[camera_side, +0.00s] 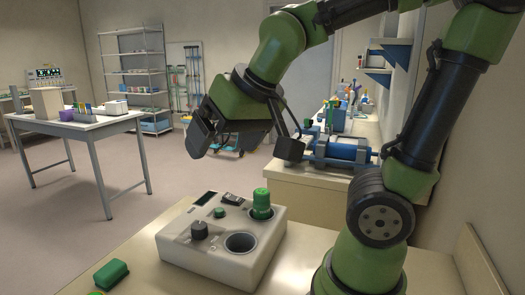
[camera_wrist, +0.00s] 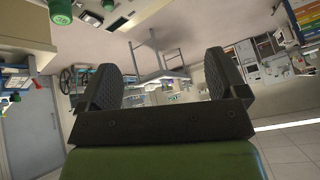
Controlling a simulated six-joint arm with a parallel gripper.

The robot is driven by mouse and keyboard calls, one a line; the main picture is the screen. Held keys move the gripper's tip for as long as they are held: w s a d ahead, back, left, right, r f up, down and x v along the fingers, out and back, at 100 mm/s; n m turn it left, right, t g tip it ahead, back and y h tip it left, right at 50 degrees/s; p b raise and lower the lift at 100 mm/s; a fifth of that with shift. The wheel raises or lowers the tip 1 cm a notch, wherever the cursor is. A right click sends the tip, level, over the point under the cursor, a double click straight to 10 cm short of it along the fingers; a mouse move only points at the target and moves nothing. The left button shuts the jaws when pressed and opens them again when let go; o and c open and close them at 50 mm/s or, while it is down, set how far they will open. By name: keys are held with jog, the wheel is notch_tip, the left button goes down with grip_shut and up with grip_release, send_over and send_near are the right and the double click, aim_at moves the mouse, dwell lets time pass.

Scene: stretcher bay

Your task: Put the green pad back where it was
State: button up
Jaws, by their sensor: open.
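The green pad (camera_side: 110,274), a small rounded block, lies on the pale table at the front left in the side view. My gripper (camera_side: 243,150) is in the air above and behind the control box, well away from the pad. Its two dark fingers are spread apart with nothing between them. In the wrist view, the open fingers (camera_wrist: 163,78) show with only the distant room between them. I cannot make out the pad in the wrist view.
A grey control box (camera_side: 185,243) stands on the table, with a dark knob (camera_side: 199,230), a green ribbed cylinder (camera_side: 261,205) standing upright in it, and a round empty recess (camera_side: 240,242). A blue cylindrical device (camera_side: 342,153) sits on the bench behind. Bare table (camera_side: 140,240) separates pad and box.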

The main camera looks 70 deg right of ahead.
jog(key=s+a+y, duration=0.2)
jog(key=s+a, duration=0.1)
jog(key=s, duration=0.4)
jog(key=shift+a+n+y, duration=0.15)
jog(key=shift+n+y, duration=0.15)
jog(key=shift+y, duration=0.1)
jog(key=shift+s, duration=0.1)
dwell(0.5)
